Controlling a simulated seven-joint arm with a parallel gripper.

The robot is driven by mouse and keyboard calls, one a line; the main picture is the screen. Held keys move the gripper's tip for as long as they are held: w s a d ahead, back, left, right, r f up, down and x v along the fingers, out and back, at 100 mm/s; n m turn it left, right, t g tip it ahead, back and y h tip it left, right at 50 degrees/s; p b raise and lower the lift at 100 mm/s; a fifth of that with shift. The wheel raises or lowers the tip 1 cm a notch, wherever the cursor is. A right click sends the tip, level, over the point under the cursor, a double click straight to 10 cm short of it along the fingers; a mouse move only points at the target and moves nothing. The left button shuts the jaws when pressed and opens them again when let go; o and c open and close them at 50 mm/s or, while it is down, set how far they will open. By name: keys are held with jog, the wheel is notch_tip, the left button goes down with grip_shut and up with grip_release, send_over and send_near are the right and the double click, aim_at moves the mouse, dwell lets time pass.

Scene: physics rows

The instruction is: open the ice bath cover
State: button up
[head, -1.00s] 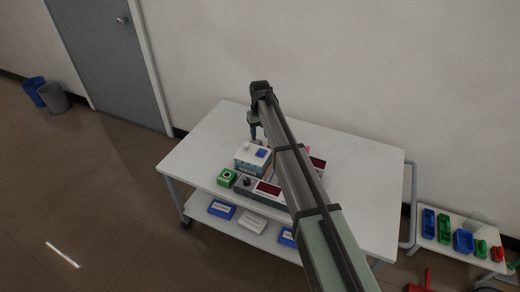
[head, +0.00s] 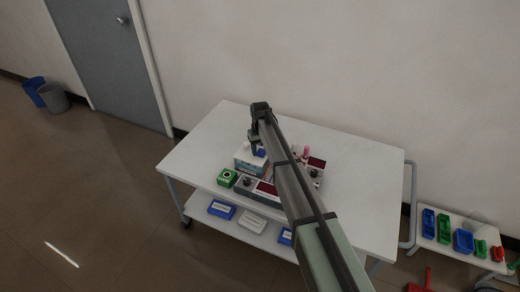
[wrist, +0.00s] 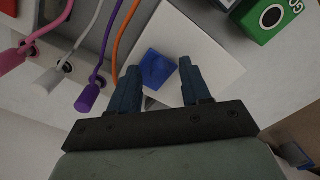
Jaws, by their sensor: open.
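A white box (head: 245,164) with bluish sides stands on the cart, and I take it to be the ice bath. Its white cover (wrist: 205,52) fills the middle of the wrist view and looks shut. A blue square piece (wrist: 157,68) sits on the cover; whether it stands up as a handle I cannot tell. My gripper (wrist: 158,72) is open and empty, with one finger on each side of the blue piece in the wrist view. In the head view my gripper (head: 258,148) is just over the box, and its height above the cover is unclear.
A green box (head: 227,177) stands close to the left of the white box. A grey device with red displays (head: 265,188) lies in front. Pink, white, purple (wrist: 92,96) and orange cables run beside the cover. The cart top (head: 205,140) is clear at left.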

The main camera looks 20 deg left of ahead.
grip_shut()
dwell(0.4)
jog(key=shift+s, duration=2.6)
grip_release()
notch_tip(320, 180, up, 14)
